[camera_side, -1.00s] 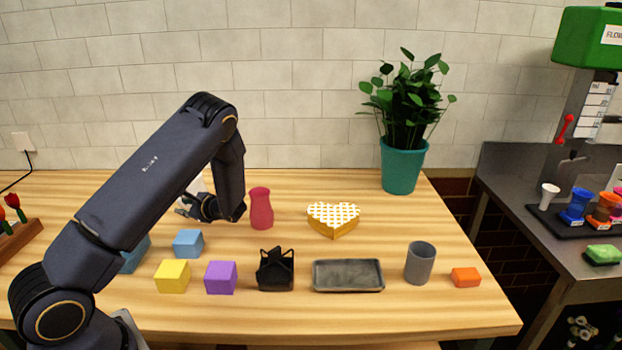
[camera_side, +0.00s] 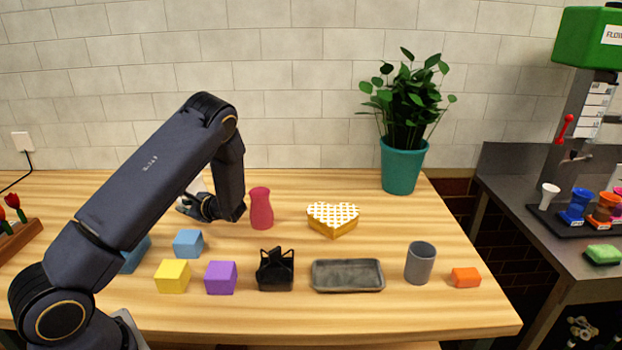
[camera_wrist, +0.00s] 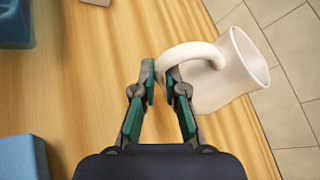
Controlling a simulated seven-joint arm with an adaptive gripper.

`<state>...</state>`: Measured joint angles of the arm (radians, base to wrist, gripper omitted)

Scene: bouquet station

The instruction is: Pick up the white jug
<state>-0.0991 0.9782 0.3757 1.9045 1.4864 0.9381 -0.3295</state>
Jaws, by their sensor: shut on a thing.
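The white jug (camera_wrist: 226,82) shows at the upper right of the wrist view, with its open mouth to the right and its handle to the left. My gripper (camera_wrist: 161,84) is shut on the jug's handle, one finger on each side of the handle's left end. In the side view my gripper (camera_side: 186,208) is at the left back of the table, and the jug (camera_side: 195,186) is mostly hidden behind my arm. I cannot tell whether the jug touches the table.
A red vase (camera_side: 261,208) stands just right of my gripper. A blue block (camera_side: 188,244), a yellow block (camera_side: 172,276) and a purple block (camera_side: 221,278) lie in front. A heart-shaped box (camera_side: 333,220) and a potted plant (camera_side: 403,165) stand farther right.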

